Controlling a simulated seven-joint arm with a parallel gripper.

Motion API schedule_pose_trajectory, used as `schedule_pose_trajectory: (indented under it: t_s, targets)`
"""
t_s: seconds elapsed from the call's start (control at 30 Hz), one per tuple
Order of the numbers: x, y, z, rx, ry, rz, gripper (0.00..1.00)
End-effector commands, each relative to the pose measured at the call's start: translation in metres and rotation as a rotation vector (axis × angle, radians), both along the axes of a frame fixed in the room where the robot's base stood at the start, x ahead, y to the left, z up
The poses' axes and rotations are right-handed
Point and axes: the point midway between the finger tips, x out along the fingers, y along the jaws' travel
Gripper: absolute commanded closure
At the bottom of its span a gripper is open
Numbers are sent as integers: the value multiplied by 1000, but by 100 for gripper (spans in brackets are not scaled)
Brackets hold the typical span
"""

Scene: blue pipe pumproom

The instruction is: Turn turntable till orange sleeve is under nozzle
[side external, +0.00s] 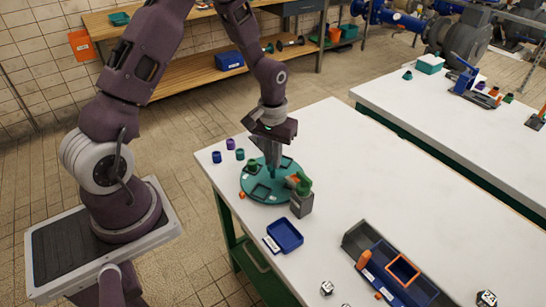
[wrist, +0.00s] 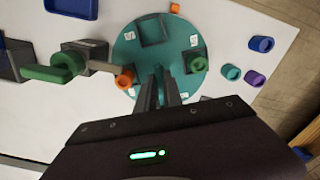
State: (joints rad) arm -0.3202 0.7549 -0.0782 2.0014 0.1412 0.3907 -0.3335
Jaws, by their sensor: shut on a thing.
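The teal turntable (side external: 256,192) is a round disc with square pockets, lying on the white table; the wrist view shows it too (wrist: 137,42). My gripper (side external: 272,163) comes down over its middle, with both fingers (wrist: 160,90) closed on a teal upright knob there. The orange sleeve (wrist: 125,77) sits on the disc's left side in the wrist view. The grey nozzle stand (side external: 301,204), with a green top (side external: 304,184), stands beside the disc. Its grey arm (wrist: 102,67) reaches to the orange sleeve's edge; I cannot tell whether they line up. A green sleeve (wrist: 195,62) sits opposite.
Loose blue (side external: 217,157), purple (side external: 230,144) and teal (side external: 240,154) sleeves stand behind the disc. A blue tray (side external: 285,235) and a long bin with an orange frame (side external: 403,269) lie toward the front.

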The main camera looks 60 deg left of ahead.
Motion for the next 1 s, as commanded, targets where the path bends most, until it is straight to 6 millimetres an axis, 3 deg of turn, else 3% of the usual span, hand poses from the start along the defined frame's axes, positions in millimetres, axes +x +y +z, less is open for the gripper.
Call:
schedule_pose_trajectory:
  t_s: [1.0]
  targets:
    - [2,0,1,1,-5,-426,100]
